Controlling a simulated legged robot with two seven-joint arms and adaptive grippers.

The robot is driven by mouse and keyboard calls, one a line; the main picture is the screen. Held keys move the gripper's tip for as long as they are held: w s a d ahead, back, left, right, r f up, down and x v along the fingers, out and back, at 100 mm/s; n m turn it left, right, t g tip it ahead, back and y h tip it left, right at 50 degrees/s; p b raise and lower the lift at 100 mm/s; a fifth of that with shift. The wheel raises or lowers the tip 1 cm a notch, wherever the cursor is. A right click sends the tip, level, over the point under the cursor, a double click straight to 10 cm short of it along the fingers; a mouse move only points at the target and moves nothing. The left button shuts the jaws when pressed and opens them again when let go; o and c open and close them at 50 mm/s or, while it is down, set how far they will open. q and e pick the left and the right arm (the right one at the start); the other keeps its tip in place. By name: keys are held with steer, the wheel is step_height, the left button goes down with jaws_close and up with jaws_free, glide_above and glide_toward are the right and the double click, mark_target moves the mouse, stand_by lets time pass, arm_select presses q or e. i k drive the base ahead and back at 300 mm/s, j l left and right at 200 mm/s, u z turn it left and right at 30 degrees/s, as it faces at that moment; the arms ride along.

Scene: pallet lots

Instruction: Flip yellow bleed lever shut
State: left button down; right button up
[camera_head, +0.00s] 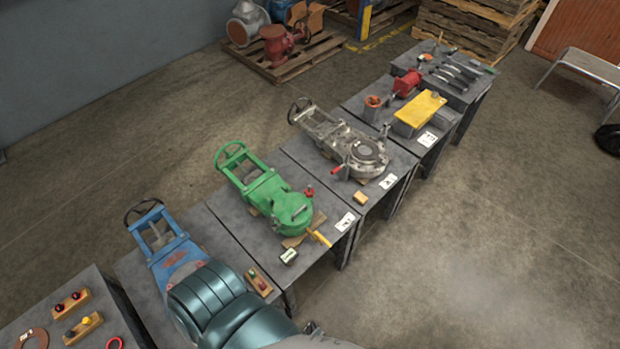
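A yellow lever (319,238) sticks out from the front end of the green valve (268,192), slanting down to the right near the front edge of its table. The valve lies on the table with its handwheel at the back left and a small red knob (309,191) near its right side. I see no gripper clearly. A large teal, ribbed part of my own body fills the bottom middle and covers part of the blue valve (172,252). A small dark piece shows just past its right side, and I cannot tell what it is.
Dark tables stand in a diagonal row. A grey metal valve (345,142) and a yellow box (420,110) lie farther back. A small wooden block with buttons (258,282) is by the blue valve. Open concrete floor (480,230) lies right of the tables.

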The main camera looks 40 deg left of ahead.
mark_target(316, 234)
steer(key=k+j+u, duration=0.1)
steer(key=u, duration=0.35)
steer(key=j+u, duration=0.1)
steer(key=u, duration=0.3)
steer(key=k+j+u, duration=0.1)
steer(key=u, duration=0.35)
